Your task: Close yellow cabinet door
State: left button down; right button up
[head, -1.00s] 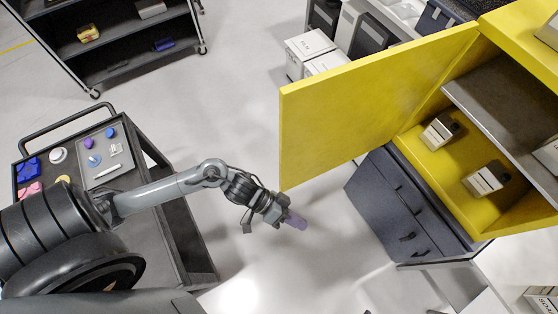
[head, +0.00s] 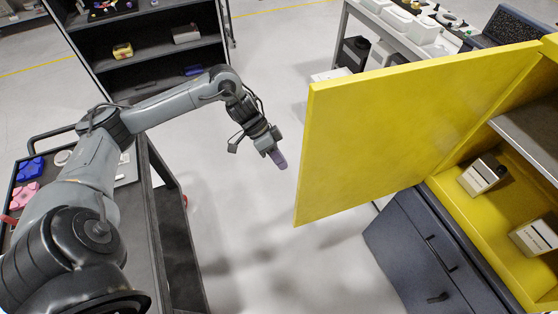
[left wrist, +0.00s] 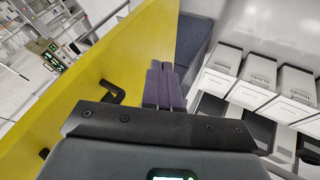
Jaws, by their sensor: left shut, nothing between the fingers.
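The yellow cabinet door (head: 400,130) stands wide open, swung out from the yellow cabinet (head: 516,260) at the right of the head view. My left gripper (head: 279,161) is shut and empty. In the head view it is left of the door's free edge, with a gap of floor showing between them. In the left wrist view its purple fingers (left wrist: 163,84) are together and appear in front of the door (left wrist: 130,55). A black handle (left wrist: 112,93) shows on the door left of the fingers. My right gripper is not in view.
Small boxes (head: 482,176) stand inside the cabinet. Dark drawers (head: 430,255) are below it. A black cart (head: 178,235) stands under my left arm, and a dark shelf (head: 150,48) is behind. White boxes (left wrist: 250,85) fill the wrist view's right. Floor between cart and cabinet is clear.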

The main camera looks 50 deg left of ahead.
pick_arm(q)
jog(key=d+f+p, duration=0.1)
jog(key=d+f, duration=0.4)
jog(key=d, duration=0.3)
jog(key=shift+f+p, duration=0.4)
